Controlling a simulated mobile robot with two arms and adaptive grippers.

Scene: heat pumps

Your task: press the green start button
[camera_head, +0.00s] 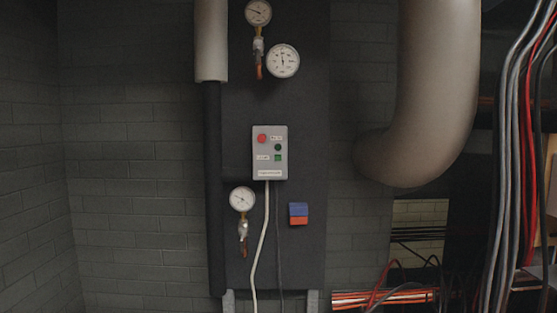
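A grey control box (270,173) is mounted upright on a dark wall panel near the middle of the head view. A red round button (262,138) sits at its upper left. A dark green round button (278,147) sits to the right, and a brighter green square button or switch (278,157) lies just below it. The labels beside them are too small to read. Neither of my grippers shows in the view, and nothing covers the box.
Round gauges (258,12), (283,60) and (242,199) are mounted above and below the box. A blue and red block (298,213) is at lower right. A thick pipe (438,80) bends at right, near hanging cables (515,150). The space before the box looks clear.

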